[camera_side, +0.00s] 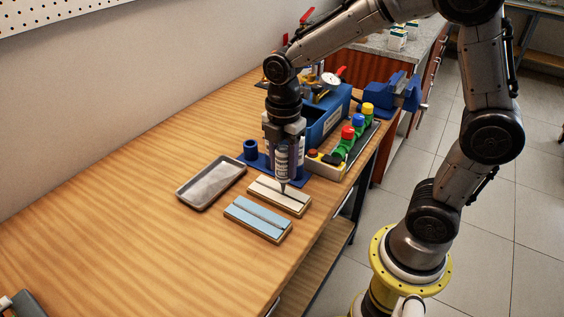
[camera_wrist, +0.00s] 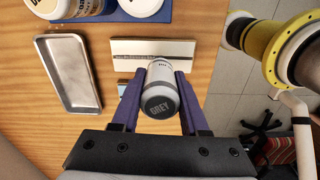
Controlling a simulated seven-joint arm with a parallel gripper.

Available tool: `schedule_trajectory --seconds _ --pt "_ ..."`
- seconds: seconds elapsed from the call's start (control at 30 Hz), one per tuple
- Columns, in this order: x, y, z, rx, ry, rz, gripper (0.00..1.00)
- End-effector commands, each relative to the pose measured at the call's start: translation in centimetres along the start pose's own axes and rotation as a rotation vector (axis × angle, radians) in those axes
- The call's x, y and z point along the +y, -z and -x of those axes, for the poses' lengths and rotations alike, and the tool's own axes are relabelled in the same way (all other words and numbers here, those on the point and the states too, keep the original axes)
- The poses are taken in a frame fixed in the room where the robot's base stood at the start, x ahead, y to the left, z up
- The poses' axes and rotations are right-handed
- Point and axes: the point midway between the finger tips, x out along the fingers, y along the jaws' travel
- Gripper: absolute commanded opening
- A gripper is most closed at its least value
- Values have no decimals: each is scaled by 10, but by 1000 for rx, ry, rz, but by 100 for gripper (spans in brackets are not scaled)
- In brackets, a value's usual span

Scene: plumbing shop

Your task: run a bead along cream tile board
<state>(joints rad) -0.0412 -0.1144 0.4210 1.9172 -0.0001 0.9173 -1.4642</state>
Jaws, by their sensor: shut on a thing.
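My gripper (camera_side: 284,139) points down, shut on a white sealant tube (camera_side: 281,164) held upright, nozzle down. In the wrist view the cream board (camera_wrist: 130,49) lies beyond the tube, which hides the tip.
A blue tile board (camera_side: 246,217) lies in front of the cream one. A grey metal tray (camera_side: 184,194) is to the left. Behind are a blue base (camera_side: 250,162), a blue toolbox (camera_side: 325,120) and a box with colored caps (camera_side: 323,168). The table's right edge is close.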

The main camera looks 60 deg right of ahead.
Motion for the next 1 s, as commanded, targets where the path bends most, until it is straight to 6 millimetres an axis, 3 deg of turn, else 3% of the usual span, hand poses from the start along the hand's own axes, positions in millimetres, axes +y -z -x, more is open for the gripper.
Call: schedule_trajectory --seconds 0.77,0.8,0.93,1.0 --pt "-15 -1 0 0 0 0 13" --pt "-15 -1 0 0 0 0 40" --pt "-16 -1 0 0 0 0 17" --pt "-17 -1 0 0 0 0 13"
